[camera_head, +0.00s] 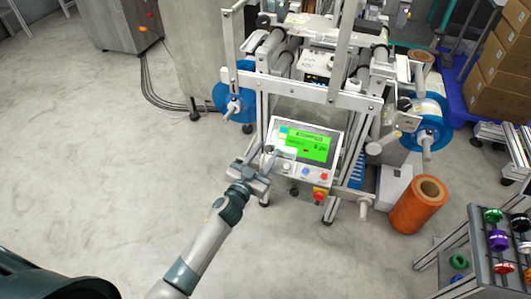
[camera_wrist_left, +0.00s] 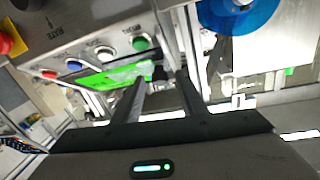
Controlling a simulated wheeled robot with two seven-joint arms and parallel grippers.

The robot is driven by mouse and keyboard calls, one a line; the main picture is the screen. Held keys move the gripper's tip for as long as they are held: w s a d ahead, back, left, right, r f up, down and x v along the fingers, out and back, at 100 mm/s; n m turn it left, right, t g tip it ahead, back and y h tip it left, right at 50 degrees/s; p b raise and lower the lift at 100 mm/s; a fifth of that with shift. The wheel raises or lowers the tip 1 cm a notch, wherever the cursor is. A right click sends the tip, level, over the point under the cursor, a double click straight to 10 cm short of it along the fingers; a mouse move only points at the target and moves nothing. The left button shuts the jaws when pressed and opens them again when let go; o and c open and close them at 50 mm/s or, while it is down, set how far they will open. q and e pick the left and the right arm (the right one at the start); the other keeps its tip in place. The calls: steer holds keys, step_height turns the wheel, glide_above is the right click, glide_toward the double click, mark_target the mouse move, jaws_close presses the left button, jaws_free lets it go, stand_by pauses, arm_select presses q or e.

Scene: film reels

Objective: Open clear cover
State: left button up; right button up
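The control panel (camera_head: 301,150) of the machine has a bright green screen (camera_head: 313,146) and a row of buttons below it. A small, pale see-through piece, seemingly the clear cover (camera_head: 286,152), lies over the screen's lower left; its edges are hard to make out. My left gripper (camera_head: 268,161) is at the panel's left edge. In the left wrist view its two fingers (camera_wrist_left: 160,80) are apart with nothing clearly between them, and the clear piece (camera_wrist_left: 128,73) shows near the left fingertip. Whether they touch cannot be told. My right gripper is not in view.
A red emergency knob (camera_head: 319,195) sticks out below the panel. Blue reels (camera_head: 234,96) flank the machine. An orange roll (camera_head: 418,204) stands on the floor at right, near a rack (camera_head: 467,239) of coloured spools. The floor at left is clear.

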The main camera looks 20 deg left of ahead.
arm_select(q)
steer(key=shift+s, duration=0.15)
steer(key=s+a, duration=0.3)
steer(key=s, duration=1.4)
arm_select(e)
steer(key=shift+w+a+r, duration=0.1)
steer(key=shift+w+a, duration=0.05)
